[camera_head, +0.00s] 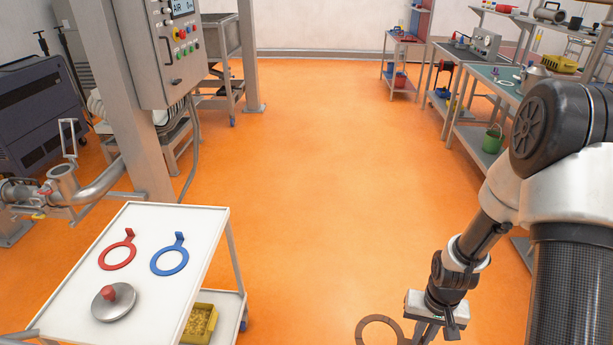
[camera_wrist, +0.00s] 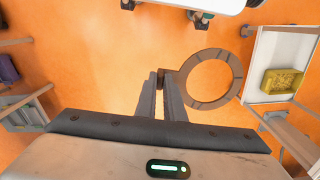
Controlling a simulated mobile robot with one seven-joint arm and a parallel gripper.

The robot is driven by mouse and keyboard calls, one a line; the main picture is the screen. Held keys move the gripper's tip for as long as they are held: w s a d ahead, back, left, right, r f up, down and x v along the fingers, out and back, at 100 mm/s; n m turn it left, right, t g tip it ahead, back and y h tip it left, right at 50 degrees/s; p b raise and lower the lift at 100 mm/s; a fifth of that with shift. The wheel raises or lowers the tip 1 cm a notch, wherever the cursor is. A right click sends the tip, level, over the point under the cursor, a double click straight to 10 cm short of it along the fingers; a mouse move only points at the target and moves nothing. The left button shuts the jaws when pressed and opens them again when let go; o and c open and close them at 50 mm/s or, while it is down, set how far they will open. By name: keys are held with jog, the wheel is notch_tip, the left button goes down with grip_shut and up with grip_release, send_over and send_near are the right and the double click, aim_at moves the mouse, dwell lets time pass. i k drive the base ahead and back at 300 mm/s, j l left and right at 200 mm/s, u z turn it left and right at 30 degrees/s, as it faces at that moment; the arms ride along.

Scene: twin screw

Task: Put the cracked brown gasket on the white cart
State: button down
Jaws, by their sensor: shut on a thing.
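My gripper (camera_head: 421,333) is at the lower right of the head view, low over the orange floor. It is shut on the cracked brown gasket (camera_head: 380,319), a flat ring that extends to the left of the fingers. In the wrist view the fingers (camera_wrist: 160,80) pinch the ring's small tab, and the ring (camera_wrist: 236,70) shows dark crack lines. The bottom of the ring is cut off in the head view. The white cart (camera_head: 195,222) stands at the lower left, apart from the gasket, with open floor between them.
A yellow bin (camera_head: 199,323) sits on the lower shelf. A control-box post (camera_head: 140,130) stands behind it. Workbenches line the right.

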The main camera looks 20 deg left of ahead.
aim_at(166, 222)
jog(key=i+u, duration=0.6)
jog(key=u, duration=0.15)
jog(key=i+l+u, duration=0.15)
jog(key=u, duration=0.25)
jog(key=i+l+u, duration=0.2)
jog(key=i+u, duration=0.25)
jog(key=i+l+u, duration=0.2)
jog(key=u, duration=0.3)
jog(key=i+l+u, duration=0.2)
jog(key=l+u, duration=0.25)
jog(key=i+l+u, duration=0.1)
jog(key=l+u, duration=0.35)
jog(key=l, duration=0.1)
